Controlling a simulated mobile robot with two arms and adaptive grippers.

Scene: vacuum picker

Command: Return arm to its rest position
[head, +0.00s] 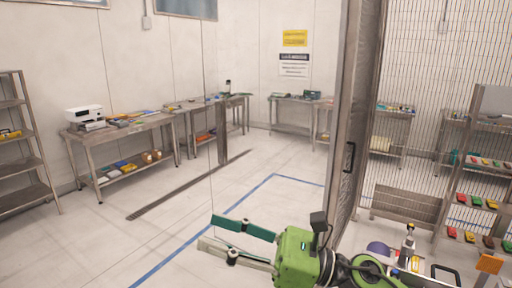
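My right gripper (207,231) reaches in from the lower right of the head view. It has a green body and two long fingers pointing left, one with a dark green pad. The fingers are spread apart with nothing between them, so it is open and empty. It is held above the pale floor (190,228), near the blue floor line (175,262). My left gripper and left arm do not show.
A mesh fence with a metal post (353,130) stands right of the gripper. Behind it are shelves with coloured items (478,202). Workbenches (125,133) line the back wall, and a shelf rack (22,150) stands at left. The floor between is mostly clear.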

